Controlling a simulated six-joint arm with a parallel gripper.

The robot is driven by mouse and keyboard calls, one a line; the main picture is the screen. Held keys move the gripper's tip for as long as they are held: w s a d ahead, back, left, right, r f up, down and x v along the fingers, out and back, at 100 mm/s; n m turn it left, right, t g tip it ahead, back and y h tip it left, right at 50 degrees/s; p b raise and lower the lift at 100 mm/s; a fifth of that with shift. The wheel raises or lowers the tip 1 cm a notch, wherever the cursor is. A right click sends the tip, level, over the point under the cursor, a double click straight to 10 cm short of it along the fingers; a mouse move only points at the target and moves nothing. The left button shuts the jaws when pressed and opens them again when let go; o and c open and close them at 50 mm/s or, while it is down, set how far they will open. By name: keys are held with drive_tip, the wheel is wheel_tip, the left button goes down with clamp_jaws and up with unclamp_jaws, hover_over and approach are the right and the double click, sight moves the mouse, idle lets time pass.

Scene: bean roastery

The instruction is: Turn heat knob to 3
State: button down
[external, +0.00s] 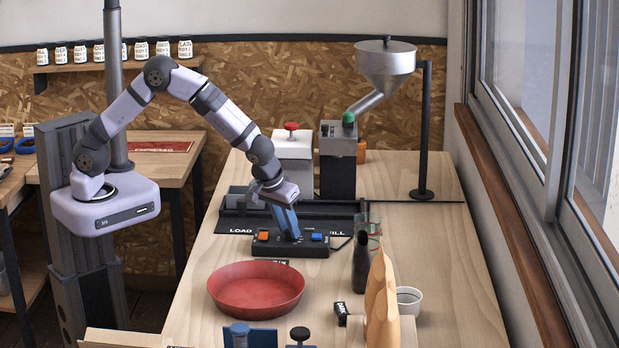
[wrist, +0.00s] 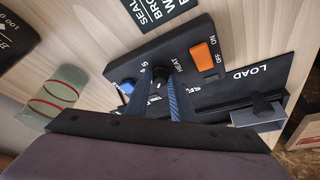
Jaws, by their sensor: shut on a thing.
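The black sealer control box (external: 262,249) stands in the middle of the table. It has an orange ON/OFF switch (wrist: 204,55) and a blue button (wrist: 128,86), with the heat knob (wrist: 160,73) between them. The knob is small and black, beside the printed word HEAT; the numbers 4 and 5 show near it. My gripper (wrist: 160,84) points down at the box with its two blue fingers on either side of the knob, shut on it. The knob's pointer is hidden, so its setting cannot be read. In the external view my gripper (external: 291,236) hides the knob.
A red bowl (external: 256,306) is in front of the box. A dark pitcher (external: 361,266), a tan bag (external: 380,310) and a white cup (external: 409,297) stand to the right.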

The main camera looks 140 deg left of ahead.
drive_tip(key=m+t, duration=0.1)
drive_tip(key=m, duration=0.2)
drive_tip(key=shift+s+b, duration=0.15)
drive_tip(key=shift+b, duration=0.15)
drive_tip(key=m+p, duration=0.1)
drive_tip(key=m+t+p, duration=0.1)
drive_tip(key=shift+s+r+m, duration=0.15)
drive_tip(key=shift+r+m, duration=0.1)
drive_tip(key=shift+m, duration=0.05)
drive_tip(key=m+p, duration=0.2)
drive_tip(key=p, duration=0.1)
drive_tip(key=shift+t+h+p, duration=0.3)
drive_tip(key=shift+t+p, duration=0.1)
drive_tip(key=shift+p, duration=0.4)
drive_tip(key=shift+f+m+p, duration=0.25)
drive_tip(key=shift+m+p, duration=0.45)
drive_tip(key=shift+p, duration=0.75)
drive_tip(key=c, duration=1.5)
unclamp_jaws()
drive_tip(key=shift+c, duration=0.2)
drive_tip(key=shift+t, duration=0.3)
drive_tip(key=shift+r, duration=0.15)
